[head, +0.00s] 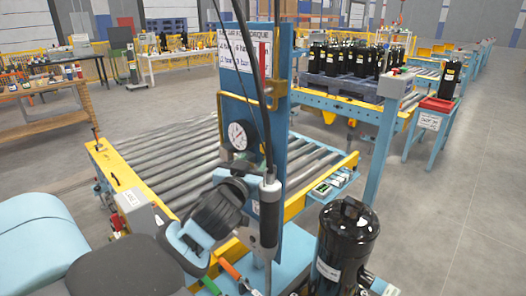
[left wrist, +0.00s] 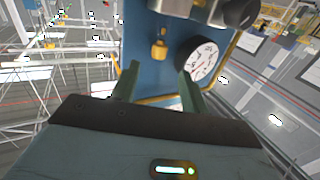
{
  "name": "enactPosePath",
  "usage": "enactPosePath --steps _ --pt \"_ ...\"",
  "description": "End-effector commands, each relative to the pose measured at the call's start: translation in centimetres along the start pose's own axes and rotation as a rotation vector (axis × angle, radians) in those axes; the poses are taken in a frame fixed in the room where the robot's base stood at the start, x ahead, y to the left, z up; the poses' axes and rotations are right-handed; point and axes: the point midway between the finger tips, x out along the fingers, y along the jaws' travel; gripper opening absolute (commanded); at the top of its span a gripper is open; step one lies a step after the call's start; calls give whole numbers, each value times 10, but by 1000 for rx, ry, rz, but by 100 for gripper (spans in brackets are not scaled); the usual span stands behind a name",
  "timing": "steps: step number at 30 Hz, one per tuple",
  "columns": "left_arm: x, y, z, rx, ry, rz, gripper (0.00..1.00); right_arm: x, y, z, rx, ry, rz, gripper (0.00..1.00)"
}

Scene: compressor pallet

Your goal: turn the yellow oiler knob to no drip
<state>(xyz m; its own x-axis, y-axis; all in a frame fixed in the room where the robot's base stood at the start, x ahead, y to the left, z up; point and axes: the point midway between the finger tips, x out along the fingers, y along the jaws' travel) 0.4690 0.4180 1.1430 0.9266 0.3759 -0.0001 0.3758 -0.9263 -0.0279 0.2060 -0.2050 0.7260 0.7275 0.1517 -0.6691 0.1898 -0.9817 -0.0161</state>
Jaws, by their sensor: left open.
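A small yellow knob (left wrist: 160,47) shows in the left wrist view, against a blue panel (left wrist: 146,24) and below grey metal fittings. My left gripper (left wrist: 157,78) is open, with its two fingers pointing toward the panel. The knob appears between and beyond the fingertips, and nothing is held. A round white pressure gauge (left wrist: 203,61) sits just right of the knob, behind the right finger. In the head view the gauge (head: 240,135) is on the blue post, above my left wrist. The knob cannot be made out there. My right gripper is not in view.
A hanging tool (head: 268,213) on a dark cable is close to the right of my left wrist. A black compressor (head: 346,245) stands at the front right. A roller conveyor (head: 165,165) lies behind the post. Open grey floor (head: 475,170) is at the right.

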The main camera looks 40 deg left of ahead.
Motion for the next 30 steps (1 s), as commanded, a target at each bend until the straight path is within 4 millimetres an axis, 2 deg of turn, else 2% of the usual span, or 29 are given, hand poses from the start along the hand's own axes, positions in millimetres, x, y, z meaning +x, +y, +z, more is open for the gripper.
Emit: enactPosePath --steps 9,15,26,27,30 --pt "45 0 -3 0 3 -1 45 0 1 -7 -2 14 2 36" --pt "63 0 -2 0 2 0 45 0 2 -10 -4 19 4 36" --pt "68 0 -1 0 1 1 45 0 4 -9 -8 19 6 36" --pt "68 0 -1 0 1 1 44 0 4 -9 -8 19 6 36" --pt "68 0 -1 0 1 1 31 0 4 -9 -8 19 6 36"
